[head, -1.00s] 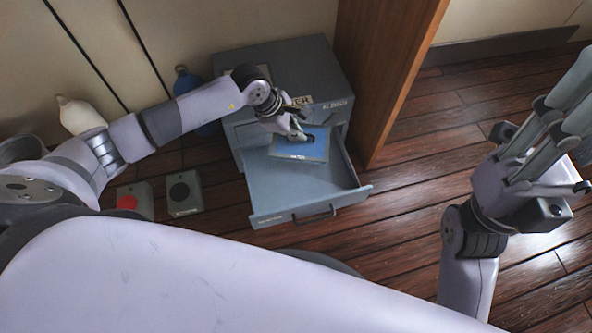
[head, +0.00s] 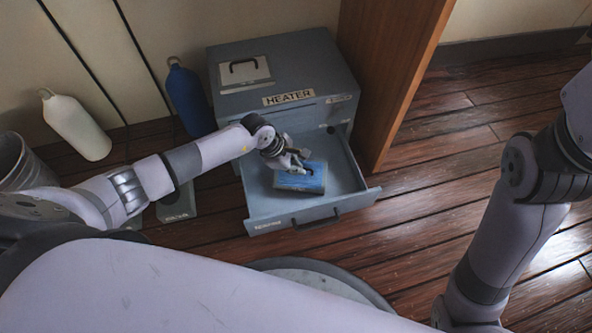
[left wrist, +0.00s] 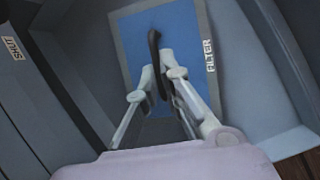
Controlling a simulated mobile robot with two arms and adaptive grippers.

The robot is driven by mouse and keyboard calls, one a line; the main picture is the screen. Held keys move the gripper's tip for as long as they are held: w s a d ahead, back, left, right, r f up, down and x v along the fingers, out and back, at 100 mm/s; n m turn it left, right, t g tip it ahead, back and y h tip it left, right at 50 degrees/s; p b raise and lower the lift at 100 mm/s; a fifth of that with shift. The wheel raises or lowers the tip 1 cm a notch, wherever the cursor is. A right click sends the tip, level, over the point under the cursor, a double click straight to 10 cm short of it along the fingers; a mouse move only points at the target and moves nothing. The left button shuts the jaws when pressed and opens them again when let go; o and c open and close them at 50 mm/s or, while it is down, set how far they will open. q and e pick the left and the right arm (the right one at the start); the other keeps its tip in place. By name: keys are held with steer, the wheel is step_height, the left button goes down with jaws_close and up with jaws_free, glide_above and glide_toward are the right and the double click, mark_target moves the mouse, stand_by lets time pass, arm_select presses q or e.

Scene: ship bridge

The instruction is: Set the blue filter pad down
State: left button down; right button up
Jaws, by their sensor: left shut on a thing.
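The blue filter pad (head: 312,176) is a flat blue panel with a grey border and a dark handle on top. In the left wrist view the pad (left wrist: 193,40) bears the word FILTER on its right border. My left gripper (head: 299,165) is shut on the pad's dark handle; the fingers (left wrist: 160,72) close around it in the left wrist view. The pad is inside the open grey drawer (head: 350,190); I cannot tell whether it touches the drawer floor. My right arm shows at the right edge of the head view, but its gripper is out of frame.
The drawer belongs to a grey cabinet (head: 285,65) labelled HEATER. A wooden panel (head: 392,80) stands right of it. A blue bottle (head: 188,95), a white bottle (head: 75,122) and a grey bucket (head: 22,160) stand to the left. Floor (head: 430,190) right of the drawer is clear.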

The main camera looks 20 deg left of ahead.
arm_select(q)
steer(key=shift+f, duration=0.5)
steer(key=shift+r, duration=0.1)
steer(key=c, duration=1.8)
jaws_free()
steer(key=shift+o, duration=0.2)
